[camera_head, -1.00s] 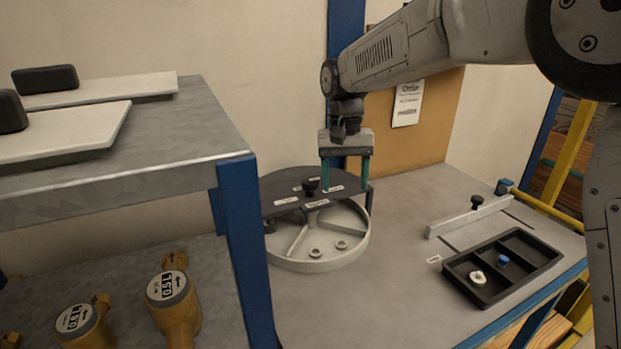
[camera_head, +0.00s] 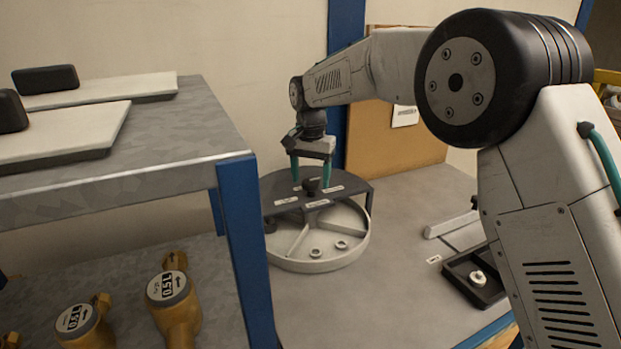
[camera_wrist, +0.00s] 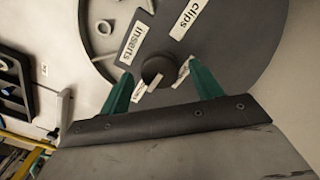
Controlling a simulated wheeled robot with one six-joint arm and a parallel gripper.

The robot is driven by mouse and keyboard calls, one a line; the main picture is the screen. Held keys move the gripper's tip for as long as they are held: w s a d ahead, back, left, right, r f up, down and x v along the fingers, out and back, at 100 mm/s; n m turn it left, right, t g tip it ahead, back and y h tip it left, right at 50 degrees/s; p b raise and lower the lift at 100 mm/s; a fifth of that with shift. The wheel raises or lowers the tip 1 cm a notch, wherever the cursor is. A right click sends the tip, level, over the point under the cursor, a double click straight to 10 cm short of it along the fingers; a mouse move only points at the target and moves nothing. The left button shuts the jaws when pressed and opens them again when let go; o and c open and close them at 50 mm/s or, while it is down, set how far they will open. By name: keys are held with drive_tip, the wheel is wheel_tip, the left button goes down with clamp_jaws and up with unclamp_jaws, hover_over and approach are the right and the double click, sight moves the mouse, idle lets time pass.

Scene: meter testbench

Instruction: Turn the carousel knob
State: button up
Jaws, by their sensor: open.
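The carousel (camera_head: 350,250) is a round pale tray with dividers, partly covered by a dark lid (camera_head: 350,187). A black knob (camera_head: 312,186) stands on the lid among white labels. In the wrist view the knob (camera_wrist: 157,70) shows between labels reading "inserts" and "clips". My gripper (camera_head: 311,184) has green fingers and is open and empty, at the knob in the head view. In the wrist view its fingertips (camera_wrist: 158,68) lie to either side of the knob. I cannot tell whether they touch it or how far above the lid they are.
Small rings lie in the open part of the carousel. A dark tray (camera_head: 460,272) with a white ring (camera_head: 478,278) is at the right, partly behind my arm. A shelf with a blue post (camera_head: 245,250) and brass meters (camera_head: 172,300) stands at the left.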

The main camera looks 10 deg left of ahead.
drive_tip(key=shift+f, duration=0.45)
drive_tip(key=c, duration=1)
drive_tip(key=shift+o, duration=0.2)
